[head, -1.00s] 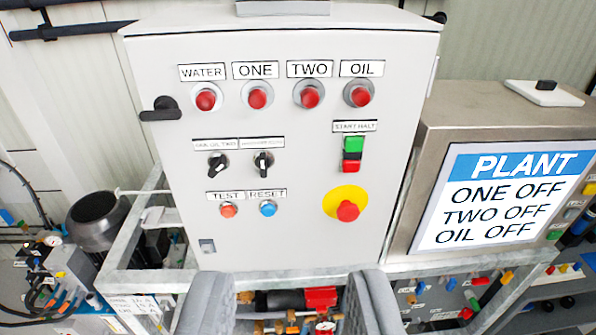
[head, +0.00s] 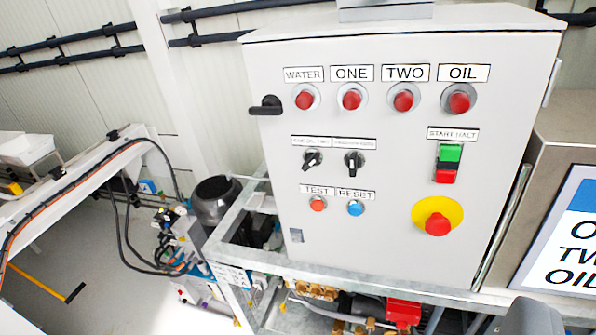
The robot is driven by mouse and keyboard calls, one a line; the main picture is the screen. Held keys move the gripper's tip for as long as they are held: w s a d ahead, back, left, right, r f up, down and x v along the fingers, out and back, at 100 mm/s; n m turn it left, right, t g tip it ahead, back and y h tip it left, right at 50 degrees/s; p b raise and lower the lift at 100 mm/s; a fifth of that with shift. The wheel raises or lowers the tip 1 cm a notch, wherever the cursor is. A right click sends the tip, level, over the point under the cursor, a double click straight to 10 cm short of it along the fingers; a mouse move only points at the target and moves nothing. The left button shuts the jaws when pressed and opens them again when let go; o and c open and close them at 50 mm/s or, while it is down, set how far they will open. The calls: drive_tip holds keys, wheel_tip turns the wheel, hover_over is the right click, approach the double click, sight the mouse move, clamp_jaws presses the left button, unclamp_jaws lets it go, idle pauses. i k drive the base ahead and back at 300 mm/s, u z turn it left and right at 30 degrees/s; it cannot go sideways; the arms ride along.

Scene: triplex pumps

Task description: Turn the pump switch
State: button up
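The pale grey control cabinet (head: 385,215) fills the middle of the head view. Two black rotary switches sit on its door: a left one (head: 313,160), with its knob slanted, and a right one (head: 354,161), with its knob near upright. The small labels above them are too blurred to read, so I cannot tell which is the pump switch. Only a grey piece of my gripper (head: 532,319) shows at the bottom right, below and right of the switches and apart from them. The rest of it is out of frame, and its opening is hidden.
Red lamps (head: 403,101) line the cabinet top. A green-and-red start/halt switch (head: 447,164), a red emergency button (head: 437,224) and a black handle (head: 266,105) project from it. A display box (head: 565,160) stands right. Pipes and a metal frame (head: 235,262) lie below. Open floor (head: 95,265) shows left.

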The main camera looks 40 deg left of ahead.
sight(312, 159)
drive_tip(key=u, duration=0.05)
drive_tip(key=k, duration=0.85)
drive_tip(key=u, duration=0.5)
drive_tip(key=i, duration=1)
drive_tip(key=z, duration=0.05)
